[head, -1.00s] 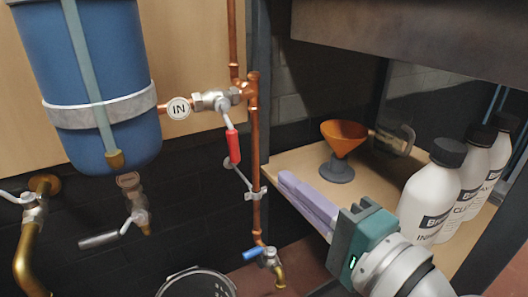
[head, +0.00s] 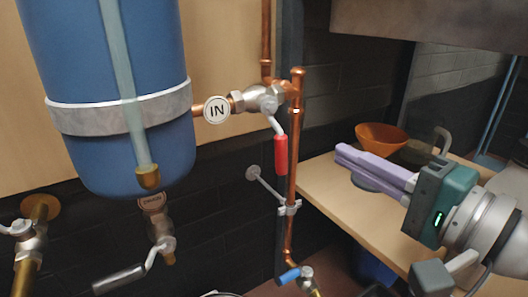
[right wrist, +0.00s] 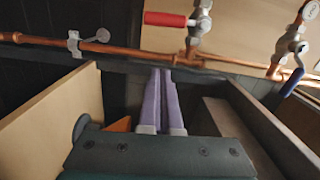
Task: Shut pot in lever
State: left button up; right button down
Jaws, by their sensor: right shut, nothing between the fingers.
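The blue pot (head: 110,150) hangs at the left of the head view, with a round IN tag (head: 216,110) on its copper inlet pipe. The inlet valve (head: 262,99) sits right of the tag, and its red-sleeved lever (head: 281,155) hangs down, slightly tilted, beside the vertical copper pipe. The lever also shows at the top of the right wrist view (right wrist: 165,19). My right gripper (head: 340,152) is right of the lever, apart from it. Its lilac fingers (right wrist: 163,100) are together and empty, pointing toward the pipework. My left gripper is out of view.
A vertical copper pipe (head: 292,180) with a wall clamp stands between gripper and pot. An orange funnel (head: 381,133) is on the wooden shelf (head: 345,205) behind the fingers. A blue-handled tap (head: 288,276) is low; a grey drain lever (head: 120,278) is below the pot.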

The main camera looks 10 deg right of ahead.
aim_at(277, 138)
jog(key=a, duration=0.1)
jog(key=w+a, duration=0.1)
jog(key=a, duration=0.1)
jog(key=w+a, duration=0.1)
jog(key=a, duration=0.1)
jog(key=shift+f+p, duration=0.15)
jog(key=shift+p, duration=0.15)
jog(key=shift+s+a+f+m, duration=0.1)
jog(key=shift+s+a+m, duration=0.1)
jog(key=shift+a+m, duration=0.4)
